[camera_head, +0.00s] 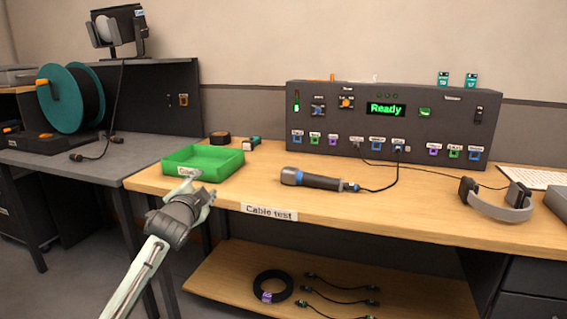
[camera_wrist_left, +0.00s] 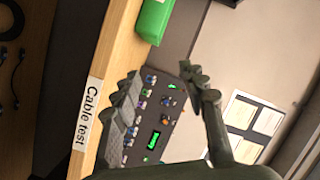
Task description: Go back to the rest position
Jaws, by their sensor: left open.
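My left gripper (camera_head: 187,190) is in front of the wooden bench's front edge, just below the green tray, and holds nothing. In the left wrist view its two fingers (camera_wrist_left: 158,88) stand wide apart, with the test panel seen between them. My right gripper is in neither view. The dark test panel (camera_head: 440,128) stands at the back of the bench and its screen reads "Ready". A microphone (camera_head: 315,181) lies on the bench, with a cable running from its end to the panel.
The green tray (camera_head: 203,162) sits at the bench's left end. The wooden bench (camera_head: 400,212) carries a "Cable test" label (camera_head: 269,211) on its front edge. Headphones (camera_head: 497,205) lie at the right. A lower shelf (camera_head: 225,280) holds coiled and loose cables. A cable reel (camera_head: 70,98) stands far left.

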